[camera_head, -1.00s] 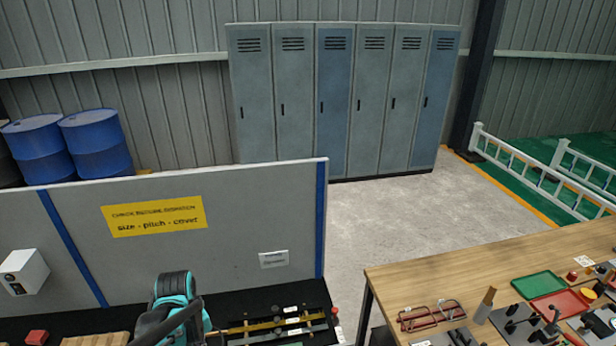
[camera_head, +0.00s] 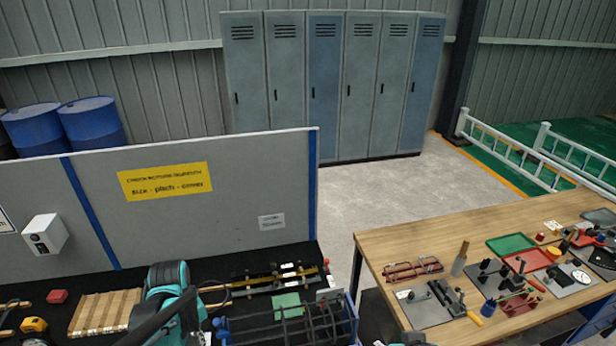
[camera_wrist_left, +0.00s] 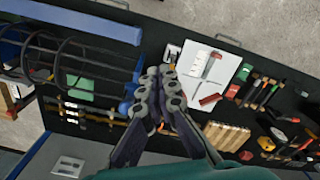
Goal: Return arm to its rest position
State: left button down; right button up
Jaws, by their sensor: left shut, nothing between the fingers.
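My left arm shows in the head view at the bottom, a teal and dark link over the black bench; its gripper is out of that picture. In the left wrist view my left gripper (camera_wrist_left: 170,82) is shut and empty, its grey finger links together above the black bench top. The rebar cage (camera_wrist_left: 62,62) with dark hoops lies to the left of the fingers in that view, apart from them. In the head view the cage (camera_head: 282,325) is at the bottom middle, partly cut off. My right gripper is not in view.
A grey panel (camera_head: 235,205) with a yellow sign stands behind the black bench. A wooden table (camera_head: 400,240) with tools and trays (camera_head: 510,243) is at right. Bare floor lies between panel and table.

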pick_arm(q)
jog(key=s+d+f+m+t+b, duration=0.2)
jog(key=d+f+m+t+b, duration=0.1)
jog(key=f+b, duration=0.6)
jog(key=s+d+f+m+t+b, duration=0.2)
jog(key=f+b, duration=0.7)
jog(key=b, duration=0.9)
jog(key=d+m+t, duration=0.2)
jog(key=d+m, duration=0.1)
jog(key=d, duration=0.1)
jog(key=shift+s+f+b, duration=0.2)
jog(key=shift+s+b, duration=0.05)
jog(key=shift+b, duration=0.05)
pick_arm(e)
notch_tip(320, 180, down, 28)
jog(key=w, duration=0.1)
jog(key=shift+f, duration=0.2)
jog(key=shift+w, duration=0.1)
